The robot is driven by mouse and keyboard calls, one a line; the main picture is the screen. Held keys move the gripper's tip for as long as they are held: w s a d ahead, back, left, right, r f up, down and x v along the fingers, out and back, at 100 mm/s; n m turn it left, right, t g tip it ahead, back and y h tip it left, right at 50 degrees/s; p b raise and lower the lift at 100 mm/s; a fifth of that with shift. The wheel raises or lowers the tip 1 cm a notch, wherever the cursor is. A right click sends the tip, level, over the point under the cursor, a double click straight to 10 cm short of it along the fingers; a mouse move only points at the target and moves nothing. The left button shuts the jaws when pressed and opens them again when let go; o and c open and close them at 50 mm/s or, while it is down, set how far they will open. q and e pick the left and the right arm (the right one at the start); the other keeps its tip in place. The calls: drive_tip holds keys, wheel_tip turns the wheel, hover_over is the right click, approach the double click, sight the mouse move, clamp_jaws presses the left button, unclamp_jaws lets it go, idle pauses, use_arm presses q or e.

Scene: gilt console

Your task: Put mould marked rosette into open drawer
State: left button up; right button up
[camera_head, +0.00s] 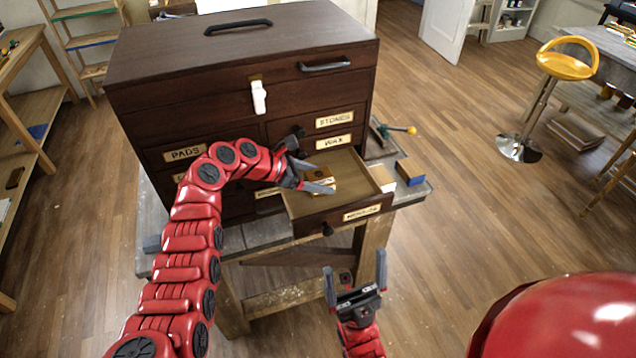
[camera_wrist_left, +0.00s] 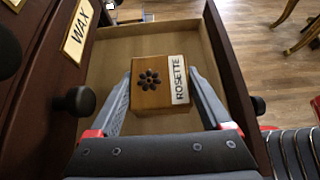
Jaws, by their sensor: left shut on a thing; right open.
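The mould marked rosette (camera_wrist_left: 155,85) is a small wooden block with a dark flower pattern and a white label reading ROSETTE. My left gripper (camera_wrist_left: 160,95) is shut on it, one finger on each side. In the head view the mould (camera_head: 320,176) shows over the open drawer (camera_head: 296,207), with my left gripper (camera_head: 314,182) at it. I cannot tell whether the mould touches the drawer floor. The drawer's inside also shows around the mould in the wrist view (camera_wrist_left: 192,42). My right gripper (camera_head: 355,284) is open and empty, below and in front of the drawer.
The dark wooden chest (camera_head: 200,100) with labelled drawers stands on a grey workbench (camera_head: 240,240). A yellow stool (camera_head: 568,62) stands on clear floor at the right.

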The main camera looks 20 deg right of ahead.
use_arm(q)
wheel_tip(320, 180, down, 2)
drive_tip(key=shift+s+f+p, duration=0.1)
drive_tip(key=shift+f+p, duration=0.1)
drive_tip(key=shift+p, duration=0.35)
drive_tip(key=shift+w+f, duration=0.3)
drive_tip(key=shift+f, duration=0.25)
drive_tip(key=shift+f, duration=0.15)
drive_tip(key=o, duration=1.2)
